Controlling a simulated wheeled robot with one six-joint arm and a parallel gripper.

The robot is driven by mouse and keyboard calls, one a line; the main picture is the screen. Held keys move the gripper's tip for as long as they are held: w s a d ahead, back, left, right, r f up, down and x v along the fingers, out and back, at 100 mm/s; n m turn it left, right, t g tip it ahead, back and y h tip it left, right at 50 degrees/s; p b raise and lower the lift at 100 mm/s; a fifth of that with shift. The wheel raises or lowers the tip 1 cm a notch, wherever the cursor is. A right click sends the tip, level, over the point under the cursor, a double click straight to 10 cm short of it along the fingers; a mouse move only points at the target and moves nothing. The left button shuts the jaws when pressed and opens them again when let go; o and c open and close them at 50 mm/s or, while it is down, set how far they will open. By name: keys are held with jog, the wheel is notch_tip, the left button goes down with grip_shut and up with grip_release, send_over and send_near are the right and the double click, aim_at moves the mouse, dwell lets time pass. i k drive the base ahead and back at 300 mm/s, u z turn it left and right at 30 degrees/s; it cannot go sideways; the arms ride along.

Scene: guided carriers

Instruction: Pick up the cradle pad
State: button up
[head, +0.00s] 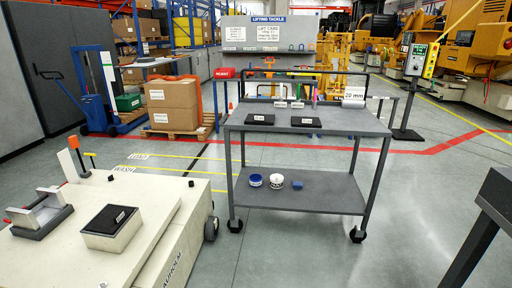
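Three dark pads with small white labels are in the head view, and the labels are too small to read. One black pad (110,218) lies on a pale block on top of the cream carrier (165,215) at the left. Two thin black pads, a left one (260,120) and a right one (306,123), lie flat and apart on the top of the grey trolley (350,121). I cannot tell which is the cradle pad. A grey cradle-like fixture (40,213) sits on the carrier's left side. My gripper is not in view.
The trolley's lower shelf (330,198) bears a blue-and-white tub (256,180), a white tub (277,181) and a small blue block (297,185). A dark table (494,195) cuts in at right. Floor is clear between trolley and carrier, and right of the trolley.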

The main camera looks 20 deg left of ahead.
aim_at(109, 222)
jog(key=u, duration=0.3)
jog(key=i, duration=1.85)
jog(key=u, duration=1.15)
jog(key=i, duration=1)
jog(key=u, duration=1.7)
jog(key=i, duration=0.7)
jog(key=u, duration=0.45)
